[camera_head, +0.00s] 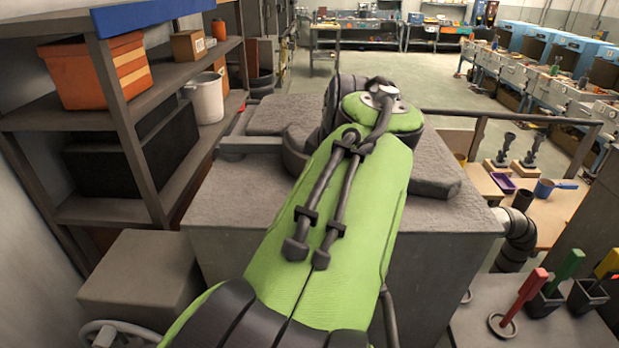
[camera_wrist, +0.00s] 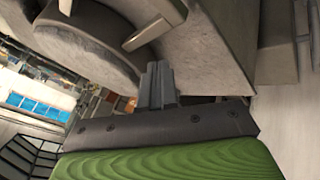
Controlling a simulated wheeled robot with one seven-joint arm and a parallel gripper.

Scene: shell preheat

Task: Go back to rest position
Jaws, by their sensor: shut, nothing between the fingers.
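My gripper (camera_wrist: 158,84) shows in the wrist view with its two grey fingers together and nothing between them. It is close to a large grey body (camera_wrist: 225,45) with a round part (camera_wrist: 85,55) and a pale bar (camera_wrist: 146,35) on it. I cannot tell whether the fingertips touch it. In the head view my green arm reaches forward over a grey block-like furnace body (camera_head: 440,205), and the arm hides my gripper there.
A shelf rack (camera_head: 115,90) with an orange bin (camera_head: 97,72) and a white bucket (camera_head: 206,97) stands close on the left. On the right are a stand with coloured-handled tools (camera_head: 525,300) and a wooden table (camera_head: 562,213). Open floor (camera_head: 410,80) lies beyond.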

